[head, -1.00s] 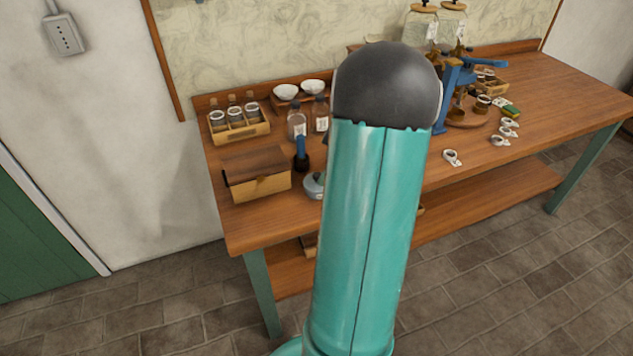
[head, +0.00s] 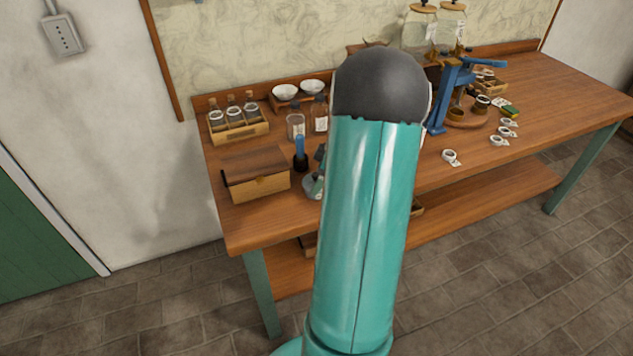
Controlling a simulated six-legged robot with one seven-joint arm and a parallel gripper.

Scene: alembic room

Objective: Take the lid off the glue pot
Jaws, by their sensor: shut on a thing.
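The glue pot (head: 311,186), a small grey round vessel, stands on the bench right of the wooden box, partly hidden by my arm. A narrow dark teal part of my gripper (head: 320,158) shows just above it, at the left edge of my arm. My gripper is shut on the pot's lid, but the fingertips and the lid are mostly hidden behind my arm. I cannot tell whether the lid is still seated on the pot.
A wooden box (head: 256,176) stands left of the pot. A bottle rack (head: 238,130) is at the back left. A blue press (head: 447,95) stands right of my arm. The bench front right is clear.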

